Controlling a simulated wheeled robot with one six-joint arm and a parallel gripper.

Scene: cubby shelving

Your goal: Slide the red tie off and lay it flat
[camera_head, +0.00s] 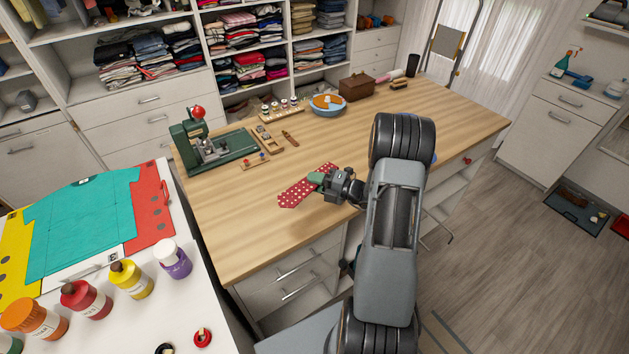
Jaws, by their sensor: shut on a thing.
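The red tie (296,195) with white dots is at the wooden worktop, near its front edge. Its wide end points to the lower left, and a little of it shows beyond my gripper at the upper right. My gripper (319,181) reaches in from the right and is shut on the tie. A small green piece shows at the fingertips; I cannot tell what it is. The fingers hide part of the tie. I cannot tell whether the tie lies fully on the wood or is slightly raised.
A green press (212,147) with a red knob stands at the worktop's left. Small wooden pieces, a spool rack (281,110), a blue bowl (328,105) and a brown box (357,87) stand behind. Paint bottles (86,299) stand on the left table. Bare wood lies left of the tie.

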